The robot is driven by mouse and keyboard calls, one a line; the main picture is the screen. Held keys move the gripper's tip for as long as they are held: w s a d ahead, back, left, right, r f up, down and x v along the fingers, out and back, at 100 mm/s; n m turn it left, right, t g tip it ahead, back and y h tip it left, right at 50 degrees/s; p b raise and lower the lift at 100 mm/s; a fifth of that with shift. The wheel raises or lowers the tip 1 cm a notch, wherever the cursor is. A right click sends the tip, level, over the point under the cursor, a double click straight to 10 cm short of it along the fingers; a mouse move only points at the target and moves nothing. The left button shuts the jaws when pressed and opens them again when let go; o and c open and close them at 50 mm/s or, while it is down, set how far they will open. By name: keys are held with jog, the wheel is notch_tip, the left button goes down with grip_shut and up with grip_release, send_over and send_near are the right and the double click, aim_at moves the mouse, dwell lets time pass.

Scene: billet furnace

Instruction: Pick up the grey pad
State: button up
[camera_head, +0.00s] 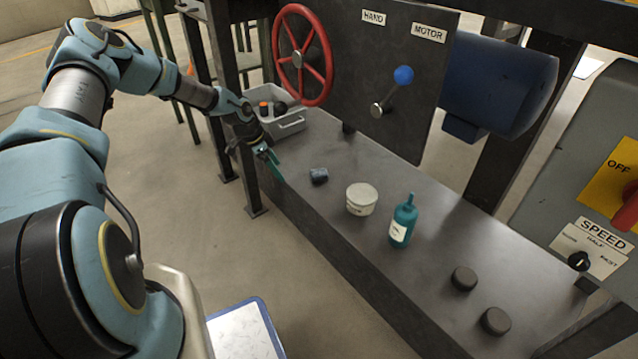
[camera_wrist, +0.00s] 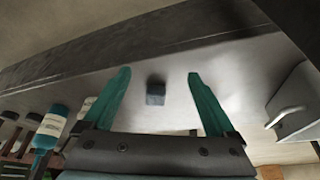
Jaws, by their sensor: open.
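The grey pad (camera_head: 319,176) is a small dark blue-grey block lying on the dark metal bench top (camera_head: 430,240), left of a white tub. In the wrist view the pad (camera_wrist: 155,93) shows between my two green fingers and apart from both. My gripper (camera_head: 270,165) is open and empty, near the bench's front edge, to the left of the pad in the head view. Its fingers also frame the pad in the wrist view (camera_wrist: 158,74). I cannot tell the exact height of the fingertips above the bench.
A grey bin (camera_head: 285,122) with several items stands behind my gripper. The white tub (camera_head: 361,199), a teal bottle (camera_head: 403,222) and two black round knobs (camera_head: 464,278) stand to the right. A red handwheel (camera_head: 303,55) and a lever with a blue ball (camera_head: 403,75) overhang the bench's back.

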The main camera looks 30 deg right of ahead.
jog(key=b, duration=0.3)
send_over(319, 172)
jog(key=a, duration=0.2)
jog(key=shift+w+a, duration=0.2)
jog(key=b+x, duration=0.1)
jog(key=x, duration=0.4)
jog(key=shift+a, duration=0.1)
jog(key=shift+c, duration=0.3)
grip_shut()
jog(key=shift+r, duration=0.1)
